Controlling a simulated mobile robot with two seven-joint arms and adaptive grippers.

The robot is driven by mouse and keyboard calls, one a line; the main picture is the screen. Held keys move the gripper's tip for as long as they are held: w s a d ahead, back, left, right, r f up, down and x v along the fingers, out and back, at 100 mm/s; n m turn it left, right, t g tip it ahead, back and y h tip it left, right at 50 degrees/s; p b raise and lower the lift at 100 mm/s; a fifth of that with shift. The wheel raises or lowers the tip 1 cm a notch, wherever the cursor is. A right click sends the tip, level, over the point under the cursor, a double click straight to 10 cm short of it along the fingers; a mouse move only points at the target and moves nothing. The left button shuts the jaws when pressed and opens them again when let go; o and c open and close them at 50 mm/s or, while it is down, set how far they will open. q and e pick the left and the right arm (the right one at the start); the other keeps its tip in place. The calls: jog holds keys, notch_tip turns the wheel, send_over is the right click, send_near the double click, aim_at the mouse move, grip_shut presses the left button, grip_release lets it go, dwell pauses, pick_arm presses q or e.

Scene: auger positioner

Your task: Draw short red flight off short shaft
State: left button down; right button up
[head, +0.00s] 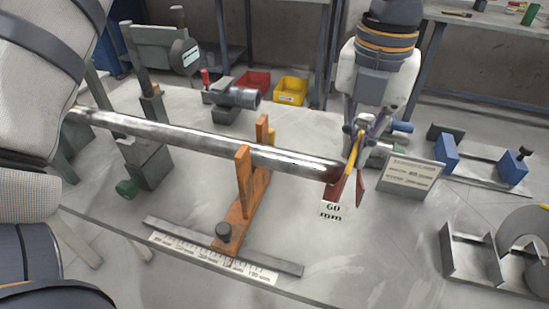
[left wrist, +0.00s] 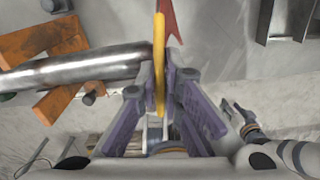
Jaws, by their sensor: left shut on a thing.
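A steel shaft (head: 220,144) lies across the bench and passes through an orange fork stand (head: 243,200). A red flight (head: 338,186) with a yellow edge part (head: 352,155) is at the shaft's right end. My left gripper (head: 363,136) is shut on the yellow part of the flight. In the left wrist view the yellow part (left wrist: 159,50) stands between the purple fingers, a red tip (left wrist: 171,20) shows beyond it, and the shaft's end (left wrist: 120,63) is close beside it. I cannot tell whether the flight is still around the shaft. My right gripper is not in view.
A "60 mm" label (head: 333,211) lies below the flight. A ruler (head: 215,258) lies along the bench's front. A sign plate (head: 410,174) and blue blocks (head: 446,152) stand to the right. Red (head: 253,83) and yellow (head: 290,91) bins are at the back. A grey metal holder (head: 475,258) is front right.

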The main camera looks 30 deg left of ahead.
pick_arm(q)
jog(key=shift+w+d+r, duration=0.1)
jog(key=shift+w+d, duration=0.1)
jog(key=shift+d, duration=0.6)
jog(key=shift+w+d+f, duration=0.1)
jog(key=shift+w+d, duration=0.05)
jog(key=shift+d, duration=0.6)
jog(key=shift+w+d+r, duration=0.1)
jog(key=shift+w+d, duration=0.1)
jog(key=shift+d, duration=0.6)
